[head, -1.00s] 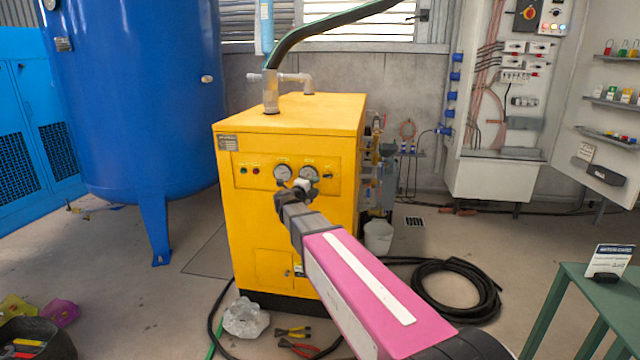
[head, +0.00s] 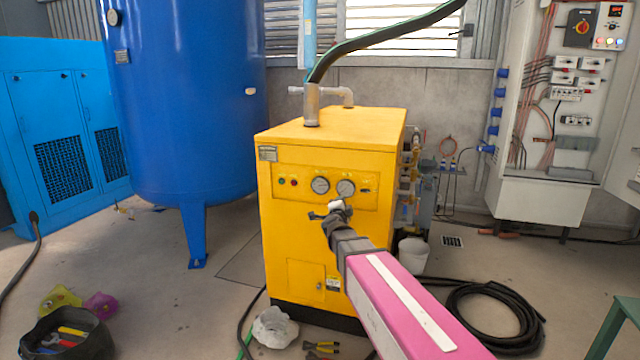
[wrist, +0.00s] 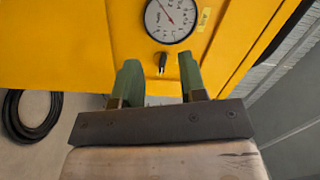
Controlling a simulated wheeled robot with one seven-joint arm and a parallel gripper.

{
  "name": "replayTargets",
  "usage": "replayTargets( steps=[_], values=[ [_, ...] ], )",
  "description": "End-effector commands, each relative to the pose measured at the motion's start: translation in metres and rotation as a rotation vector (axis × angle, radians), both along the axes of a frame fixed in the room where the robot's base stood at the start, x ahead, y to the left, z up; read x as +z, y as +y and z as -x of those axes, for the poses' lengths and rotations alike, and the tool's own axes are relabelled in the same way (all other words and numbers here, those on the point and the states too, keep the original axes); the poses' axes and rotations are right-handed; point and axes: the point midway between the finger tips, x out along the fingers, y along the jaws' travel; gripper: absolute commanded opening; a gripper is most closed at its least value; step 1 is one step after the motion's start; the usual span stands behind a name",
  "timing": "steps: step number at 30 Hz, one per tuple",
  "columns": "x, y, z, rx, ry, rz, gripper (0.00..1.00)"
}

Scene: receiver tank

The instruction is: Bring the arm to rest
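My arm (head: 405,300), with its pink cover, reaches from the lower right towards the front of the yellow machine (head: 335,240). My gripper (head: 330,212) is at its end, in front of the panel just below the two gauges. In the wrist view my gripper (wrist: 160,78) has its two green fingers apart with nothing held between them. A small black knob (wrist: 163,63) on the yellow panel shows beyond the gap, below a round gauge (wrist: 170,18). I cannot tell how far the fingertips are from the panel.
A blue tank (head: 185,100) stands left of the machine. A black tool bucket (head: 70,335), a clear crumpled item (head: 275,327) and pliers lie on the floor in front. A coiled black hose (head: 500,310) and a green table (head: 618,325) are at the right.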

Motion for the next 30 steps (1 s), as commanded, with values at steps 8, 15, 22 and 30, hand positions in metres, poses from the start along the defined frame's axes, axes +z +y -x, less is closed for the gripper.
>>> replayTargets(
  steps=[8, 15, 22, 30],
  values=[
    [-0.072, 0.019, 0.042, 0.426, 0.284, 0.342, 0.38],
    [-0.154, 0.004, 0.115, 0.744, 0.656, 0.604, 0.38],
    [-0.219, -0.044, 0.211, 0.981, 1.097, 0.78, 0.38],
    [-0.242, -0.091, 0.287, 1.104, 1.459, 0.845, 0.38]
  ],
)
